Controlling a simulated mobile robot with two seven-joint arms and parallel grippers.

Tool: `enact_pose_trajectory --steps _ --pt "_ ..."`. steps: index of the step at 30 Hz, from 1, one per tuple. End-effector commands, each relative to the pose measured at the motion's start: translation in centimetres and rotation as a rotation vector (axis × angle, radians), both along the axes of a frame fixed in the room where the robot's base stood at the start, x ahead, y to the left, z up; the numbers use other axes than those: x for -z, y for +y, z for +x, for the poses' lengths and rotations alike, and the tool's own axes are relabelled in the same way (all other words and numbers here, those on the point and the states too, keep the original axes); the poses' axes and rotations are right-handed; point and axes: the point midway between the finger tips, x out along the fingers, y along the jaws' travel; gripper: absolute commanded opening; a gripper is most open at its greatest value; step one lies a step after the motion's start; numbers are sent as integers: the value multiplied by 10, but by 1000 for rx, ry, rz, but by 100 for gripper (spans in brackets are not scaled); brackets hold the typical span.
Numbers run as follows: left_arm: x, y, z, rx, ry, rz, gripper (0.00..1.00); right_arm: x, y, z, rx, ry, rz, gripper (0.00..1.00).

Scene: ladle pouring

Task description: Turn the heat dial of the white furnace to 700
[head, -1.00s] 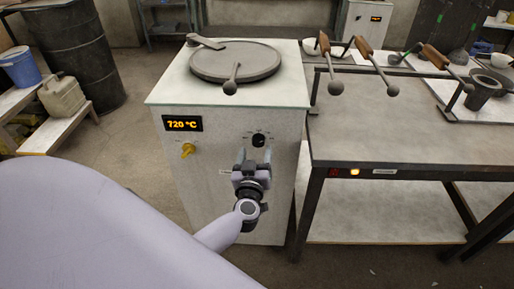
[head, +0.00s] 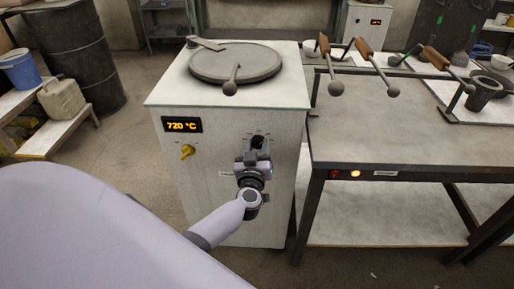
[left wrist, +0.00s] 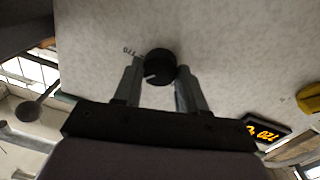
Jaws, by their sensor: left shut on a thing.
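The white furnace (head: 215,190) stands in the middle of the head view. Its display (head: 182,125) reads 720 °C and also shows in the left wrist view (left wrist: 265,132). The black heat dial (left wrist: 160,66) is round, on the front panel, with small printed marks beside it. My left gripper (head: 257,147) is at the dial and shut on it, with one finger on each side in the left wrist view (left wrist: 159,70). The gripper partly hides the dial in the head view. My right gripper is not in view.
A yellow knob (head: 187,151) is on the panel left of the dial. A round lid (head: 235,62) with a handle lies on the furnace top. A metal table (head: 400,135) with several wooden-handled ladles stands close on the right. Open floor lies to the left.

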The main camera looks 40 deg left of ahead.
Motion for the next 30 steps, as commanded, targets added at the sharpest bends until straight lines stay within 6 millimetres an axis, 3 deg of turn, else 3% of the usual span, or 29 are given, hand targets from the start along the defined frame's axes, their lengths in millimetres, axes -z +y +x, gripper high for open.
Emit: enact_pose_trajectory --steps 11,30 --pt "1 -1 0 1 -76 -128 10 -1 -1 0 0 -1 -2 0" --pt "3 0 -1 1 -338 -553 10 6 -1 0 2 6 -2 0"
